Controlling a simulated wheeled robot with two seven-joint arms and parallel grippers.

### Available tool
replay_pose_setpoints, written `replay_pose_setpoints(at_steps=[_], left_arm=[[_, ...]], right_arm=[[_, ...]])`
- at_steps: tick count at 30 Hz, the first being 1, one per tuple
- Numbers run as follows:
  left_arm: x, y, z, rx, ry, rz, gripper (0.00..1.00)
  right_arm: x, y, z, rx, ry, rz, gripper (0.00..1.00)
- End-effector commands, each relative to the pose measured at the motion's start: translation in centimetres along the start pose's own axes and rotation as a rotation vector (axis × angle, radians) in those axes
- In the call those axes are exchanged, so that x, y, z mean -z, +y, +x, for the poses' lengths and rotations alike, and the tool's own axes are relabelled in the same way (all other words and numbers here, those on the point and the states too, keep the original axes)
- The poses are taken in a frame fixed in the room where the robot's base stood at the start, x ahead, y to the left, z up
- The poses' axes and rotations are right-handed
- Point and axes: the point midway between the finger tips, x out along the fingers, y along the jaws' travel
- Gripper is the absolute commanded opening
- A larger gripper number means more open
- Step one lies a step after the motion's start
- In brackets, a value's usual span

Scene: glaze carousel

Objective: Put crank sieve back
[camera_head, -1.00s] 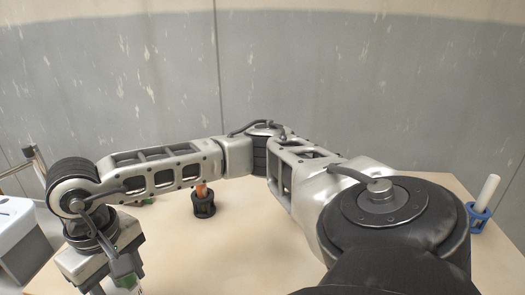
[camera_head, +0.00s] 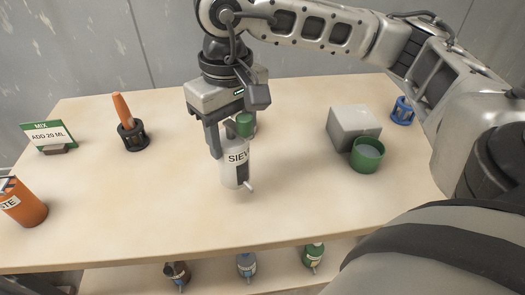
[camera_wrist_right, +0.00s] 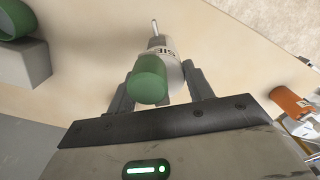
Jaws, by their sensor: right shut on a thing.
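The crank sieve (camera_head: 237,165) is a white bottle-shaped body with a "SIEV…" label, a dark strip, a green top and a small pale spout low on its side. My right gripper (camera_head: 232,146) is shut on its upper part, with one finger on each side, and holds it nearly upright over the table (camera_head: 310,205). I cannot tell whether its base touches the table. In the right wrist view the sieve's green top (camera_wrist_right: 151,80) sits between the fingers. My left gripper is not in view.
A black holder (camera_head: 133,138) with an orange stick and a "MIX ADD 20 ML" card (camera_head: 47,136) stand left. An orange container (camera_head: 22,205) is at far left. A grey block (camera_head: 354,122), green cup (camera_head: 367,155) and blue holder (camera_head: 402,112) stand right. Several bottles (camera_head: 246,266) sit on a lower shelf.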

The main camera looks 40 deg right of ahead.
Motion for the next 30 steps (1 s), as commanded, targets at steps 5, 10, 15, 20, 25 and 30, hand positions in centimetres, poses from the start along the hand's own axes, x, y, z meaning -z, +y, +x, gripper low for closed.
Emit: replay_pose_setpoints(at_steps=[5,10,15,20,25,30], left_arm=[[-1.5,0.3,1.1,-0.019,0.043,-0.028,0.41],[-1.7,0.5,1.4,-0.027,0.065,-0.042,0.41],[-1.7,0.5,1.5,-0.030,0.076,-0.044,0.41],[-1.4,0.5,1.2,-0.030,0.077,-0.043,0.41],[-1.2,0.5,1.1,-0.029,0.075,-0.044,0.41],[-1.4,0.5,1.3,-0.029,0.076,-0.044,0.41]], right_arm=[[-6.3,2.9,-4.2,-0.002,0.018,-0.100,0.06],[-11.2,4.3,-5.9,-0.020,0.012,-0.177,0.06],[-11.0,4.3,-5.6,-0.023,0.002,-0.204,0.06],[-7.3,3.5,-4.3,-0.024,-0.002,-0.202,0.06],[-3.1,2.7,-2.4,-0.024,0.000,-0.200,0.06],[-0.8,2.3,0.9,-0.023,0.000,-0.201,0.06]])
